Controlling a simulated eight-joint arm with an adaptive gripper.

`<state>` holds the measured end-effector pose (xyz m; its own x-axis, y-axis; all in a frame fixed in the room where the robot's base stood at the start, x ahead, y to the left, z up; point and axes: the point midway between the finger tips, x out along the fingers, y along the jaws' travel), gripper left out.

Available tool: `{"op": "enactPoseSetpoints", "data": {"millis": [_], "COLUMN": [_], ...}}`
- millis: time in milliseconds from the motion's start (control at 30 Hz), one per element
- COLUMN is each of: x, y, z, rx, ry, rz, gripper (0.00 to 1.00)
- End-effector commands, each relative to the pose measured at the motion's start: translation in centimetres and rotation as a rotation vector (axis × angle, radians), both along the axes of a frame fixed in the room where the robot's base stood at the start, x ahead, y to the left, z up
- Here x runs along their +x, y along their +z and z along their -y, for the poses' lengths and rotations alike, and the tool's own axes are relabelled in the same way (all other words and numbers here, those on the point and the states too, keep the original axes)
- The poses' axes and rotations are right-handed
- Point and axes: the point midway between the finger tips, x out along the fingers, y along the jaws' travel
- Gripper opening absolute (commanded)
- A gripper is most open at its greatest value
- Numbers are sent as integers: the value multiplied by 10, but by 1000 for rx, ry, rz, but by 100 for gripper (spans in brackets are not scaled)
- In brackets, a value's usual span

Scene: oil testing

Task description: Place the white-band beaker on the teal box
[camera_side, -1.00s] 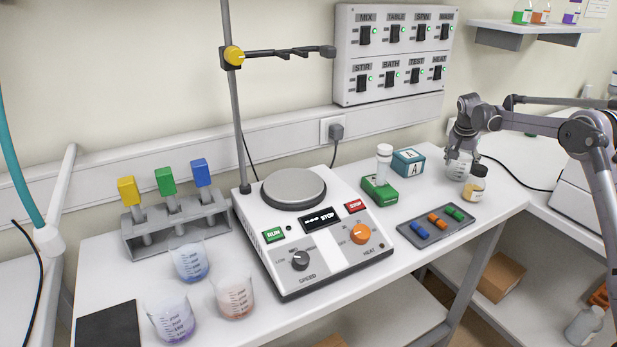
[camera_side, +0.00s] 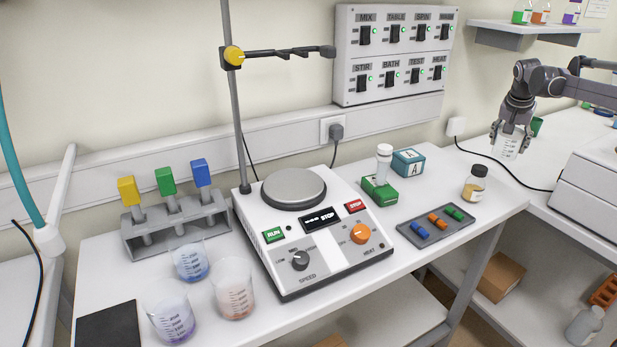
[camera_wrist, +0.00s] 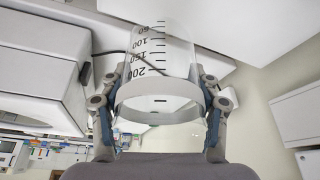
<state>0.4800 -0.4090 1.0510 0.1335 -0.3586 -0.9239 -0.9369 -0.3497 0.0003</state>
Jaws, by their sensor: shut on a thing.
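My gripper (camera_side: 511,132) is shut on the white-band beaker (camera_side: 506,149), a clear beaker with dark graduation marks. It holds the beaker at the right, near the gap between the main bench and the right-hand counter. In the wrist view the beaker (camera_wrist: 160,55) sits between both fingers, and its white band (camera_wrist: 158,98) is at the end nearest me. The teal box (camera_side: 408,162), with a white label marked A, stands on the main bench, left of my gripper and apart from the beaker.
A green box (camera_side: 379,190) with a white-capped bottle (camera_side: 384,163) on it is just left of the teal box. An amber bottle with a dark cap (camera_side: 475,184) and a grey tray of coloured pieces (camera_side: 435,226) are nearby. A black cable (camera_side: 520,181) crosses at the right.

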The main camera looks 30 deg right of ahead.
Motion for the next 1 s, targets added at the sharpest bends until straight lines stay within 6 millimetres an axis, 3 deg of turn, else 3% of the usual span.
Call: {"op": "enactPoseSetpoints", "data": {"millis": [167,500,700,867,1000], "x": [6,78,105,115,130], "y": [10,45,62,66,55], "z": [-5,-62,-90,-102,-116], "rx": [8,23,8,0,-1], "ry": [79,588,817,895,907], "rz": [-4,-12,-3,2,1], "gripper": [29,29,29,29,29]}}
